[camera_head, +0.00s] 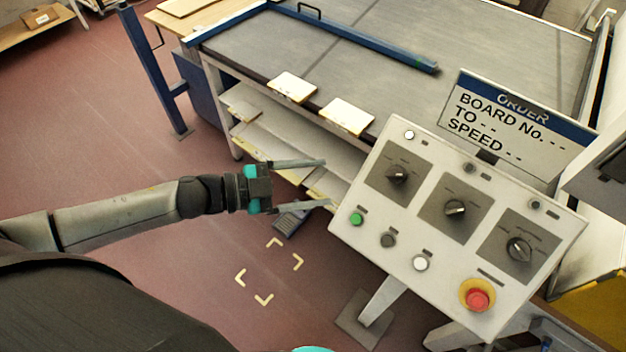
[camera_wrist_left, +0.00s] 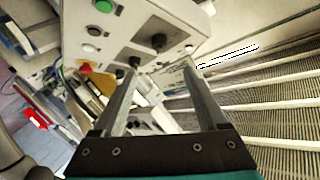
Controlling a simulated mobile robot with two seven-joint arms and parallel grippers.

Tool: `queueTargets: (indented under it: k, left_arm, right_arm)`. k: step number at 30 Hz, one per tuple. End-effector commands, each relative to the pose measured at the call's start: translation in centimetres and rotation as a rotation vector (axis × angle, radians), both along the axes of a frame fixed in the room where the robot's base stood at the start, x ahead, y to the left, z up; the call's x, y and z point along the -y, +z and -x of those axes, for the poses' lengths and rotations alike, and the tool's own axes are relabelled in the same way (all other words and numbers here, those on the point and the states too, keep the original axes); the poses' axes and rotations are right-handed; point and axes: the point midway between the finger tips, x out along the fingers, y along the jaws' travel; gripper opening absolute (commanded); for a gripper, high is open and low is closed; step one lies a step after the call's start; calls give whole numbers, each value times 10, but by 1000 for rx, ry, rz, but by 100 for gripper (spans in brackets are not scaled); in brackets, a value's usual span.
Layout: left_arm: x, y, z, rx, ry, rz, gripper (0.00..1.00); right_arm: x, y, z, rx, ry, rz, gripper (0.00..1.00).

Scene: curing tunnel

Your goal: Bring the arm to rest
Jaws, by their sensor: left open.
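My left gripper (camera_head: 327,182) reaches in from the left in the head view. Its two fingers are spread apart with nothing between them. It is left of the control panel (camera_head: 375,222), close to the panel's left edge. In the left wrist view the open fingers of the left gripper (camera_wrist_left: 157,92) point toward the panel (camera_wrist_left: 172,20). The panel carries three dark rotary knobs, a green button (camera_head: 356,218), a dark button, white buttons and a red stop button (camera_head: 477,299) on a yellow ring.
An order sign (camera_head: 515,122) stands behind the panel. A large grey-topped table (camera_head: 370,65) with a blue bar (camera_head: 370,40) fills the back, and two pale boards (camera_head: 346,116) lie at its front edge. A dark pedal (camera_head: 290,221) is on the floor below the gripper. Red floor at left is clear.

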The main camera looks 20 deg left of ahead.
Motion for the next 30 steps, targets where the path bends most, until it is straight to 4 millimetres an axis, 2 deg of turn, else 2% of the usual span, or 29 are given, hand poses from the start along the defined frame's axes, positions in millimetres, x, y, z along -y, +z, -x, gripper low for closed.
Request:
queueTargets:
  k: [10, 12, 14, 17, 20, 22, 26, 27, 30]
  left_arm:
    - [-1, -3, -1, -2, 7, 0, 75]
    - [-5, -15, -5, -10, 37, -2, 75]
    - [-14, -35, -12, -26, 88, -8, 75]
    - [-38, -91, -25, -79, 226, -24, 75]
    - [-68, -163, -29, -162, 393, -53, 75]
    - [-87, -214, -24, -234, 502, -76, 75]
    - [-114, -306, 4, -384, 677, -126, 75]
    - [-119, -334, 16, -435, 724, -143, 75]
    - [-127, -400, 55, -571, 826, -185, 75]
  right_arm:
    - [0, -1, 0, 0, 0, 0, 52]
    - [0, -6, 0, 0, 0, 0, 52]
    - [0, -15, 0, 0, 0, 0, 52]
    - [0, -35, 0, 0, 0, 0, 52]
    - [0, -58, 0, 0, 0, 0, 52]
    - [0, -72, 0, 0, 0, 0, 52]
    - [0, -97, 0, 0, 0, 0, 52]
    - [0, -105, 0, 0, 0, 0, 52]
    - [0, -123, 0, 0, 0, 0, 52]
